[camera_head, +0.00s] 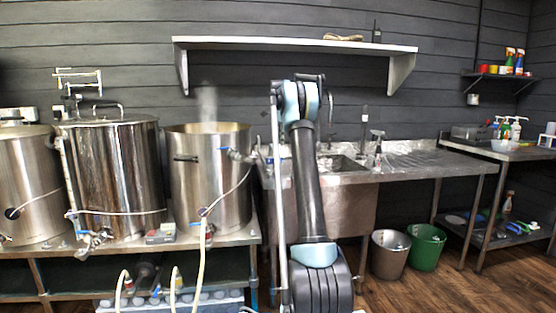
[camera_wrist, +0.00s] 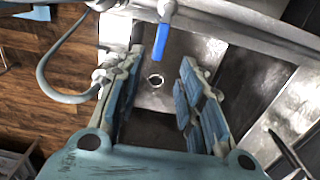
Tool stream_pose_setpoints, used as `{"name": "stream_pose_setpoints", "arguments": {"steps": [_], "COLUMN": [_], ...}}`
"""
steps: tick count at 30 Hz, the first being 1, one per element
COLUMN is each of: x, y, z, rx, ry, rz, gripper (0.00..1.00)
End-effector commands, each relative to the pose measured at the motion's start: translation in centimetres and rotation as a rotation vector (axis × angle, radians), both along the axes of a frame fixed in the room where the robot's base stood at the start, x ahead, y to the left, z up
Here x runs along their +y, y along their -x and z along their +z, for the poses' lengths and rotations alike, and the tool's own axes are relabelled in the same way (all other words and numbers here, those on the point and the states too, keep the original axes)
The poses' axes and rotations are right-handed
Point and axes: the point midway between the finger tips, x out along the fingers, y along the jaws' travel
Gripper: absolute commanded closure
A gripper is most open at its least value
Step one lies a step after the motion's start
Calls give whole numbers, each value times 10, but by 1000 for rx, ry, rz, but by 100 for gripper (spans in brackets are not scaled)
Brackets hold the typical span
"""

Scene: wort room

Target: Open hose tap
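The hose tap shows in the wrist view as a blue lever handle (camera_wrist: 160,42) on a silver metal body (camera_wrist: 167,9), at the top centre. My gripper (camera_wrist: 161,63) is open, with one blue-padded finger on each side of the picture. The blue lever lies just beyond the fingertips, roughly in line with the gap, and no contact shows. Nothing is between the fingers. A grey curved hose (camera_wrist: 47,80) loops at the left. In the head view my arm hides the tap, and the gripper's opening cannot be made out.
A metal sink (camera_head: 345,163) with a drain (camera_wrist: 155,80) lies below the gripper. A white shelf (camera_head: 295,44) hangs above. An open steaming kettle (camera_head: 208,185) stands left of my arm.

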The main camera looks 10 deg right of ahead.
Motion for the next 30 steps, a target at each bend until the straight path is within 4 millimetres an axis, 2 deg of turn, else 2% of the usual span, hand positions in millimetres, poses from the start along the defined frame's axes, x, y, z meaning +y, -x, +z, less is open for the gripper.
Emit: {"name": "stream_pose_setpoints", "arguments": {"steps": [9, 15, 21, 29, 30], "x": [0, 0, 0, 0, 0], "y": [0, 0, 0, 0, 0], "z": [-54, -77, -87, -88, -88], "rx": [0, 0, 0, 0, 0], "ry": [0, 0, 0, 0, 0], "rz": [0, 0, 0, 0, 0], "gripper": [66, 66, 66, 66, 75]}}
